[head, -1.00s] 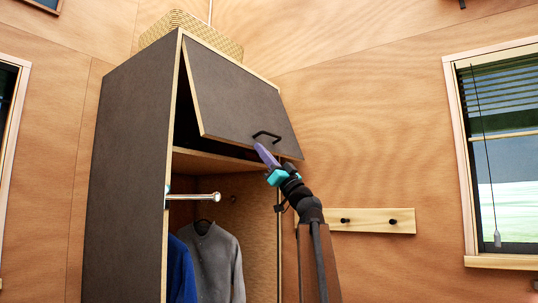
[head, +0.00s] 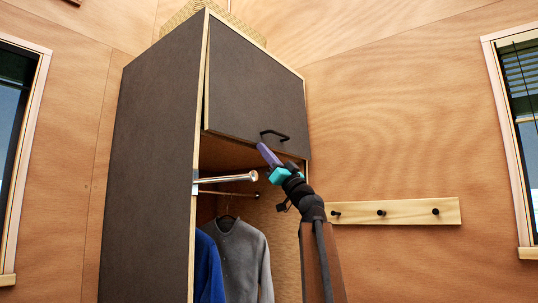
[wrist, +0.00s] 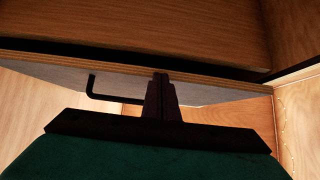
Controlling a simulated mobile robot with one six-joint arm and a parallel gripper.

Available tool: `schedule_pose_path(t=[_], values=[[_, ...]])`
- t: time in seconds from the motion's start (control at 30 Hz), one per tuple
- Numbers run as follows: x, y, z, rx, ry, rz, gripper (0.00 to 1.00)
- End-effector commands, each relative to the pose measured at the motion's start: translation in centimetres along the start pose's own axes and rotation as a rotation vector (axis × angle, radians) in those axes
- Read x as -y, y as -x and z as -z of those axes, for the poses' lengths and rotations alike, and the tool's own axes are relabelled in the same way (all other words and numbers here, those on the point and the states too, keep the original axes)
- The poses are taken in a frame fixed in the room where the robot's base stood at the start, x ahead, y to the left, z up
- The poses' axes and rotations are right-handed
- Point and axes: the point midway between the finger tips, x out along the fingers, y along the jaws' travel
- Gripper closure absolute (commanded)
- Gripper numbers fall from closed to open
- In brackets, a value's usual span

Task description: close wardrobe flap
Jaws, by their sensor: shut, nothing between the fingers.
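The wardrobe flap (head: 255,85) is a dark grey panel with a pale wood edge, hinged at the top of the wardrobe (head: 150,150). It hangs almost flush, with a narrow gap along its left side. Its black bar handle (head: 275,134) is near the lower edge. My gripper (head: 264,151) is shut and empty, with its tip at the flap's lower edge just below the handle. In the wrist view the shut fingers (wrist: 160,95) overlap the flap's edge (wrist: 205,82), right of the handle (wrist: 100,92). A dark gap shows behind that edge. Contact cannot be told for certain.
Below the flap, the wardrobe is open, with a metal rail (head: 225,179), a blue garment (head: 208,268) and a grey shirt (head: 242,260). A woven basket (head: 185,17) sits on top. A peg rail (head: 395,211) is on the right wall, beside a window (head: 505,150).

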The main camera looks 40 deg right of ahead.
Motion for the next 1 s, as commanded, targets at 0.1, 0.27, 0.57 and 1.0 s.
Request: schedule_pose_path(t=[0.1,0.27,0.57,1.0], values=[[0.0,0.0,0.0,0.0,0.001,0.001,1.0],[-0.1,0.1,0.1,0.0,0.002,-0.001,1.0],[-0.2,0.2,0.4,-0.001,0.004,-0.002,1.0],[-0.4,2.4,1.8,0.001,-0.001,-0.002,1.0]])
